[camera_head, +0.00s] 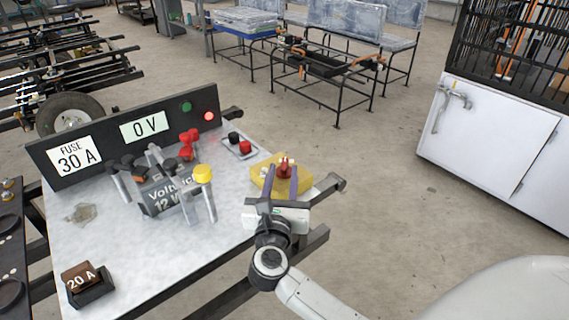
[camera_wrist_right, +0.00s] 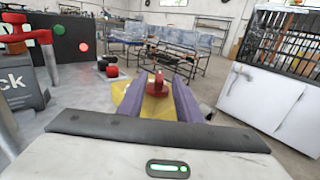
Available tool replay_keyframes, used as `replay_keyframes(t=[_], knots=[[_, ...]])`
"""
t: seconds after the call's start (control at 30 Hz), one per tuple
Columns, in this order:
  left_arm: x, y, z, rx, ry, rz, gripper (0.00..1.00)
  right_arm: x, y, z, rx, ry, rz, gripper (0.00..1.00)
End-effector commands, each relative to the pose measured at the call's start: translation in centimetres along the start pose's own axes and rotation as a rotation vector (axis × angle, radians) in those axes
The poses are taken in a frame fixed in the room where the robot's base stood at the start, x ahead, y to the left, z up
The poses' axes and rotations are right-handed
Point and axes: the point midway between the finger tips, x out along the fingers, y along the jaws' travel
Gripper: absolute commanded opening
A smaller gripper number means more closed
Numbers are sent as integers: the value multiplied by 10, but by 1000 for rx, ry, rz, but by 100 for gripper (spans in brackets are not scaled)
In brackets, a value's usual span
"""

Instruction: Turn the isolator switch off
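The isolator switch has a red knob (camera_head: 285,167) on a yellow base (camera_head: 262,173) near the right edge of the grey table. In the right wrist view the red knob (camera_wrist_right: 157,84) stands ahead, between the fingertips, over the yellow base (camera_wrist_right: 126,105). My right gripper (camera_head: 280,172) has its two purple fingers apart, one to each side of the knob. It also shows in the right wrist view (camera_wrist_right: 158,80); small gaps seem to remain beside the knob, and contact cannot be told. My left gripper is not in view.
A black panel (camera_head: 105,161) reads "FUSE 30 A" and "0 V", with green and red lamps. A 12 V battery (camera_head: 165,197) with clamps stands in front. Red and black terminals (camera_head: 239,144) lie behind the switch. A 20 A fuse (camera_head: 84,280) sits front left.

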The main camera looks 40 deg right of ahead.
Motion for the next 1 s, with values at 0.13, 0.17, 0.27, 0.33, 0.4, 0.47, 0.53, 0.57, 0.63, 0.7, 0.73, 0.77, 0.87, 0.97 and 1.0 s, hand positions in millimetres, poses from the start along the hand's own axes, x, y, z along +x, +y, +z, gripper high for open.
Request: replay_keyframes(t=[0.13,0.17,0.27,0.33,0.4,0.47,0.53,0.57,0.63,0.7,0.73,0.77,0.87,0.97,1.0], knots=[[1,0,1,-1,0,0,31,26,0,1,-2,-3,-1,31],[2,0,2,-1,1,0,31,31,0,0,-3,-4,0,31],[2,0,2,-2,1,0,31,41,0,0,-3,-2,1,31],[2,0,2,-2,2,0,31,46,0,0,-3,-2,1,31],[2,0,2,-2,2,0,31,48,0,0,-3,-1,1,31],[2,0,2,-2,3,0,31,49,0,0,-2,-1,1,31],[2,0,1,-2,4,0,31,49,0,0,-2,0,1,31],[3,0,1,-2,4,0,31,49,0,0,-2,0,1,31],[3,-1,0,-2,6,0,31,49,0,0,-2,-1,1,31],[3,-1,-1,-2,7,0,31,49,0,0,-2,-1,1,24],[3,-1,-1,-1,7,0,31,49,0,0,-2,-1,1,19],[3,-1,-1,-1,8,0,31,49,0,0,-2,-1,1,14],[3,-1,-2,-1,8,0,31,49,0,0,-2,-1,1,0],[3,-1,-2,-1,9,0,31,49,0,0,-2,-1,1,0],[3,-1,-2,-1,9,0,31,49,0,0,-3,-1,2,0]])
